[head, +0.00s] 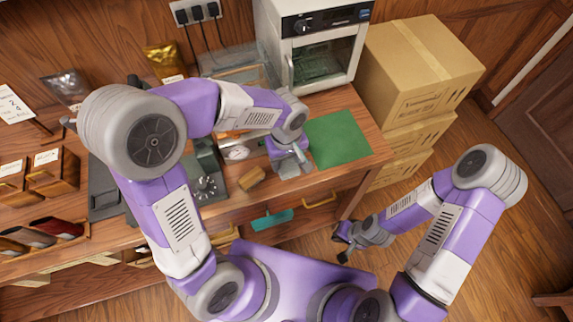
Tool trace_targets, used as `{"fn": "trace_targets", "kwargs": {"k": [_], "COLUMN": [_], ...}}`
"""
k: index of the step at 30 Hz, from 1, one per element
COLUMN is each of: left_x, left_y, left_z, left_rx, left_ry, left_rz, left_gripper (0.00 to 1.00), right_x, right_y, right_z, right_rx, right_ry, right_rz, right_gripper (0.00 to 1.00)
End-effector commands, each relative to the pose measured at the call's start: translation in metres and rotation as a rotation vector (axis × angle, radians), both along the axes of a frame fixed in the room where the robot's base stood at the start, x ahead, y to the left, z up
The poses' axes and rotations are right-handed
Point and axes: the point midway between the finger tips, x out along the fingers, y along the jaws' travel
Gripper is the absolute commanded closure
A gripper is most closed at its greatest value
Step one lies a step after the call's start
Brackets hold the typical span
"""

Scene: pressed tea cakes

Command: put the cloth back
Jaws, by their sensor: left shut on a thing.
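My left gripper (290,160) points down at the front of the table, just left of the green mat (338,138). It is shut on a pale grey piece (291,169) that looks like the cloth; the gripper and wrist hide much of it, and its edges are hard to make out. I cannot tell whether it touches the tabletop. My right gripper (342,245) is empty and open, low in front of the table at the right, away from the cloth.
A brown block (251,178) and a dark device with a dial (205,186) are left of my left gripper. A white oven (318,45) stands behind, cardboard boxes (418,68) at right. A teal bar (272,219) and a yellow handle (320,200) are on the table's front. The green mat is bare.

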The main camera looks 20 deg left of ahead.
Motion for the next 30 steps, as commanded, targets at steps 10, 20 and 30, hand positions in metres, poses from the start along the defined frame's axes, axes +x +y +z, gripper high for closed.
{"fn": "trace_targets", "kwargs": {"k": [10, 20, 30], "left_x": [0.0, 0.0, 0.0], "left_y": [0.0, 0.0, 0.0], "left_z": [-0.033, -0.037, -0.036], "left_rx": [0.0, 0.0, 0.001], "left_ry": [0.0, 0.0, 0.001], "left_rz": [0.0, -0.001, -0.001], "left_gripper": [0.67, 0.38, 0.17], "right_x": [0.0, 0.0, 0.0], "right_y": [0.0, 0.0, 0.0], "right_z": [-0.009, -0.013, -0.012], "right_rx": [0.0, 0.0, 0.0], "right_ry": [-0.001, -0.001, -0.001], "right_rz": [0.0, 0.0, 0.0], "right_gripper": [1.0, 1.0, 1.0]}}
